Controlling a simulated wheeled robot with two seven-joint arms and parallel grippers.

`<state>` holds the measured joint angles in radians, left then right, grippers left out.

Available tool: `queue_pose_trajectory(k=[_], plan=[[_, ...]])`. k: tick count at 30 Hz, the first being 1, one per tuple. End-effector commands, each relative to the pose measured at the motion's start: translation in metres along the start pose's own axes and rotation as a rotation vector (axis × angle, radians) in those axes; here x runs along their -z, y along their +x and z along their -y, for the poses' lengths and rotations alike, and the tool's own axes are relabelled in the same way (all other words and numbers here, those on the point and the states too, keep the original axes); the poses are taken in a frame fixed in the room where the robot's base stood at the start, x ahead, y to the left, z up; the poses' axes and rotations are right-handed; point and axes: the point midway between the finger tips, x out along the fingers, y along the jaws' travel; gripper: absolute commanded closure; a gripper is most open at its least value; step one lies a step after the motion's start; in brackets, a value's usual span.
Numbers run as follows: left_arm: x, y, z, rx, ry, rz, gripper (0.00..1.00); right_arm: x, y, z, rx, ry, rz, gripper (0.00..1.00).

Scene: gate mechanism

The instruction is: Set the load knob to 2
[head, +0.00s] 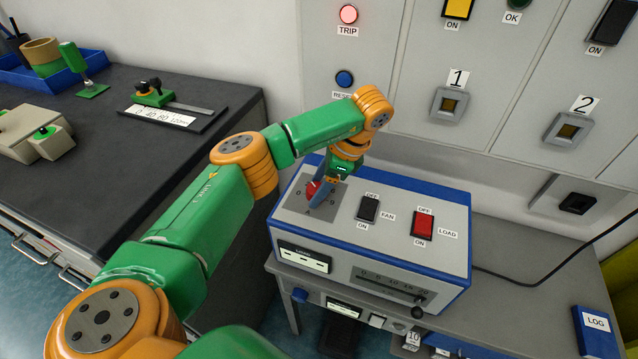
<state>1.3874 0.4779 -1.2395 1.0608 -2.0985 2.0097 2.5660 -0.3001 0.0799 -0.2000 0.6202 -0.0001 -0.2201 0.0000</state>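A red knob (312,189) sits on a grey dial plate (296,205) at the left of the top of a blue-and-white box (340,238). The plate has small marks around the knob, too small to read surely; I cannot tell which mark the knob points at. My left gripper (324,192) reaches down over the knob from behind and right, with its fingertips at the knob. The gripper hides part of the knob, and I cannot tell whether its fingers are closed on it. My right gripper is not in view.
The box also has a black FAN switch (368,209), a red LOAD switch (423,224), a display (303,257) and a slider scale (390,287). A wall panel with a lit TRIP lamp (348,14) stands behind. A dark bench (110,150) is at left.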

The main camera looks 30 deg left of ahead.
Motion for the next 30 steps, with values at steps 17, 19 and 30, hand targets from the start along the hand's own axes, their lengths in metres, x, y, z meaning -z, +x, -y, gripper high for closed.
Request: queue_pose_trajectory(k=[17, 19, 30], plan=[[-0.002, -0.050, 0.001, 0.006, -0.003, -0.001, 0.17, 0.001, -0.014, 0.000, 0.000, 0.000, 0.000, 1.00], [-0.001, -0.062, 0.001, 0.005, -0.002, -0.001, 0.17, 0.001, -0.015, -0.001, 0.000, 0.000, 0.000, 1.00], [-0.001, -0.071, 0.001, 0.001, -0.001, -0.001, 0.17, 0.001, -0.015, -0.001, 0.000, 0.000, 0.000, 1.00]])
